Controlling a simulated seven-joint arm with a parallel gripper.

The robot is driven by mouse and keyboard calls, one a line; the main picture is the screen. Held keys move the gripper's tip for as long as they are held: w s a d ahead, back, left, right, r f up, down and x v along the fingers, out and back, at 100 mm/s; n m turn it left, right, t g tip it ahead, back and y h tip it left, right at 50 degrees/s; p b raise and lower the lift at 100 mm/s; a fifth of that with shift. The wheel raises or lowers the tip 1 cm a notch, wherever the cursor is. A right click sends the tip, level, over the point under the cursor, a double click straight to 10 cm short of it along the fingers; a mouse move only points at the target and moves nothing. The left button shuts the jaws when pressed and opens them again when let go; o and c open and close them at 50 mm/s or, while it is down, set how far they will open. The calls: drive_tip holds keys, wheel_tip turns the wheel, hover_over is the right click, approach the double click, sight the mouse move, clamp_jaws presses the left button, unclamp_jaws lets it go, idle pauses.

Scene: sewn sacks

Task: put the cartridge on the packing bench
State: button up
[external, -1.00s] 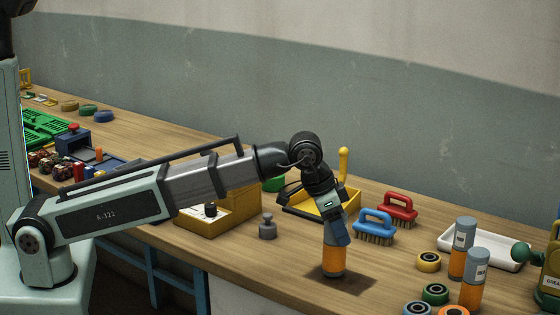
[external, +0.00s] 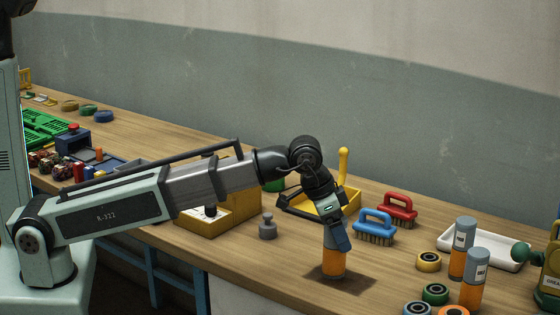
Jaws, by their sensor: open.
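A cartridge (external: 333,264) with an orange lower part stands upright on the wooden packing bench (external: 395,275), on a dark patch. My gripper (external: 335,245) is right at its upper part, pointing down, and hides its top. The jaws are open; whether they touch the cartridge cannot be seen. Two more cartridges, orange with grey tops, stand at the right: one further back (external: 461,250) and one nearer (external: 474,280).
A blue brush (external: 375,225) and a red brush (external: 398,207) lie behind my gripper. Several rings, including a yellow one (external: 428,261), and a white tray (external: 500,255) are at the right.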

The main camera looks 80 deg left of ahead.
drive_tip(key=v, duration=1.2)
drive_tip(key=shift+r, duration=0.2)
